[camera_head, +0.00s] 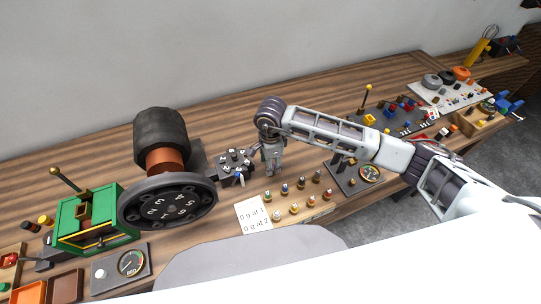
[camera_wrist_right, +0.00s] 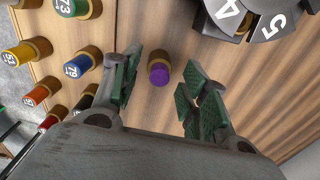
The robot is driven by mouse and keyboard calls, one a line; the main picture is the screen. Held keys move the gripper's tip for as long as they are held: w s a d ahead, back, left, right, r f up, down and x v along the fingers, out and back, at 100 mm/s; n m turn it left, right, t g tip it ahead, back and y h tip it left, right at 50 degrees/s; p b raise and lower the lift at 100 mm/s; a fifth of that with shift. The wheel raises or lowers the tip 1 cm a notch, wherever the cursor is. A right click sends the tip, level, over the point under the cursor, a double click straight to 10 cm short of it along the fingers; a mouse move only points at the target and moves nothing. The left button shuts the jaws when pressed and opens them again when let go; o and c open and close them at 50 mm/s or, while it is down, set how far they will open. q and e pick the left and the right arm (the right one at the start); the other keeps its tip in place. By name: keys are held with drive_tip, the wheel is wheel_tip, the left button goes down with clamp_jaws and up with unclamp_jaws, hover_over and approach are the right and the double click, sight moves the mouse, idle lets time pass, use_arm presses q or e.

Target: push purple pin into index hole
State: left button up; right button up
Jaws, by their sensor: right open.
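The purple pin (camera_wrist_right: 159,75), with a purple top and a brass-coloured body, is on the wooden bench in the right wrist view. My right gripper (camera_wrist_right: 156,88) is open, its green-padded fingers on either side of the pin with gaps. In the head view my right gripper (camera_head: 271,165) points down at the bench, just right of a small dark numbered dial (camera_head: 235,162). I cannot make out the purple pin there. Part of a dark dial marked 4 and 5 (camera_wrist_right: 262,14) shows in the right wrist view. I cannot tell which opening is the index hole.
Several coloured, numbered pegs (camera_wrist_right: 80,66) stand left of the pin in the right wrist view. A large numbered wheel (camera_head: 170,205) and a green box (camera_head: 88,222) stand at the left. A gauge plate (camera_head: 357,175) lies right of my gripper; more parts crowd the right bench.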

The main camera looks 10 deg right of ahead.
drive_tip(key=shift+f, duration=0.45)
drive_tip(key=shift+c, duration=0.3)
clamp_jaws()
drive_tip(key=shift+r, duration=0.2)
drive_tip(key=shift+r+p, duration=0.85)
drive_tip(key=shift+r, duration=1.25)
